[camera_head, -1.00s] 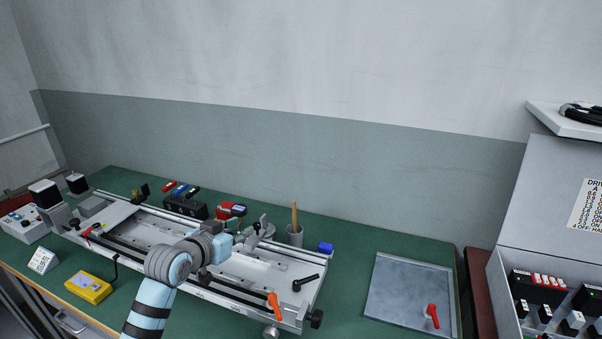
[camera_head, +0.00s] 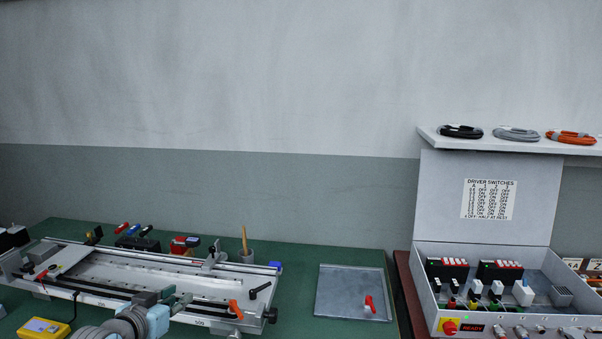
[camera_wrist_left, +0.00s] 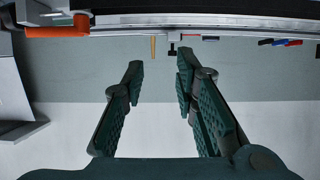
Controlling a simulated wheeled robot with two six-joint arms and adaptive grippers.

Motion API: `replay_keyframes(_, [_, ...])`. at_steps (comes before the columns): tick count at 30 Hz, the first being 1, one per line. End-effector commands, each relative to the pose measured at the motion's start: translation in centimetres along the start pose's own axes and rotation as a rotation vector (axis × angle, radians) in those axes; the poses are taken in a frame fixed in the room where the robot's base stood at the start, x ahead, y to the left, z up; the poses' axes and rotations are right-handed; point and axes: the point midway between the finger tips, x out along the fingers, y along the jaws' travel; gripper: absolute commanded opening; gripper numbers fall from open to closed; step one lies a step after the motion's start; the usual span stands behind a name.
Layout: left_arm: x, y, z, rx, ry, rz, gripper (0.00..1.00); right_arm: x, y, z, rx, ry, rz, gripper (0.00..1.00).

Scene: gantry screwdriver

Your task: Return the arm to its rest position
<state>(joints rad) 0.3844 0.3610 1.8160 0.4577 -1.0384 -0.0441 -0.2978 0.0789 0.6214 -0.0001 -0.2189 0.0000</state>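My left arm comes in at the bottom left of the head view. Its gripper (camera_head: 175,296) is in front of the near rail of the gantry (camera_head: 205,319). In the left wrist view the two green fingers (camera_wrist_left: 160,78) are spread apart with nothing between them. That view appears upside down, with the gantry edge along the top and an orange handle (camera_wrist_left: 57,32) at its top left. The gantry is a long silver frame on the green bench. My right gripper is in neither view.
A metal tray (camera_head: 335,302) with a red-handled piece (camera_head: 369,303) lies right of the gantry. A yellow box (camera_head: 43,329) is at front left. A cup (camera_head: 247,256) stands behind the gantry. An open driver case (camera_head: 432,252) stands at right, under a shelf (camera_head: 440,142) with cable coils.

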Motion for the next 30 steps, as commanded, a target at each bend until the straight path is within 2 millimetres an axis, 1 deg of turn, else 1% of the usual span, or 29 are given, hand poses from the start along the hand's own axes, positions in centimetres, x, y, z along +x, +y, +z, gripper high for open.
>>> replay_keyframes(4, [-0.5, 0.5, 2.6, 0.006, -0.047, -0.004, 0.27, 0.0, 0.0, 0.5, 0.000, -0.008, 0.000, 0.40])
replay_keyframes(8, [-1.1, 1.2, 5.1, 0.013, -0.096, -0.007, 0.27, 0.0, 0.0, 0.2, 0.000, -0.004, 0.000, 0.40])
replay_keyframes(11, [-1.8, 2.0, 7.6, 0.018, -0.144, -0.007, 0.27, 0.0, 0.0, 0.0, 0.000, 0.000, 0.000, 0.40])
replay_keyframes(14, [-3.0, 3.0, 10.7, 0.024, -0.208, -0.010, 0.27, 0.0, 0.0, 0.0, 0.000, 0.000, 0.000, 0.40])
replay_keyframes(15, [-3.6, 3.4, 12.2, 0.026, -0.237, -0.011, 0.27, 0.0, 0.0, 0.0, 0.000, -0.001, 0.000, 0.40])
replay_keyframes(17, [-4.7, 4.0, 14.4, 0.029, -0.285, -0.016, 0.27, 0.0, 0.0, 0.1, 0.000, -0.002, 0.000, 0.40])
replay_keyframes(18, [-5.5, 4.4, 15.9, 0.031, -0.318, -0.018, 0.27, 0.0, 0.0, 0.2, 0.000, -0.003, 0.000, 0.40])
replay_keyframes(20, [-6.9, 5.0, 18.1, 0.032, -0.368, -0.024, 0.27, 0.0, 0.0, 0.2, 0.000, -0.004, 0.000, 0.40])
replay_keyframes(21, [-7.9, 5.4, 19.6, 0.033, -0.402, -0.029, 0.27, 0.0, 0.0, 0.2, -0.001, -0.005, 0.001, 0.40])
replay_keyframes(23, [-9.6, 6.0, 21.7, 0.033, -0.454, -0.036, 0.27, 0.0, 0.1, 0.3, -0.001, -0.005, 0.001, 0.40])
replay_keyframes(24, [-10.7, 6.3, 23.0, 0.032, -0.488, -0.042, 0.27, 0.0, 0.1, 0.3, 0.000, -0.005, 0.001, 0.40])
replay_keyframes(26, [-12.6, 6.8, 25.0, 0.030, -0.542, -0.052, 0.27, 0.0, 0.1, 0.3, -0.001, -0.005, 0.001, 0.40])
replay_keyframes(27, [-14.0, 7.1, 26.2, 0.028, -0.577, -0.059, 0.27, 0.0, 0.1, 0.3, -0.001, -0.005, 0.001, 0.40])
replay_keyframes(29, [-16.1, 7.5, 27.9, 0.025, -0.631, -0.072, 0.27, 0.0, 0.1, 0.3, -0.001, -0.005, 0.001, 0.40])
replay_keyframes(30, [-17.5, 7.7, 29.0, 0.022, -0.666, -0.080, 0.27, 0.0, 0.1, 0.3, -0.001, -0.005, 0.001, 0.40])
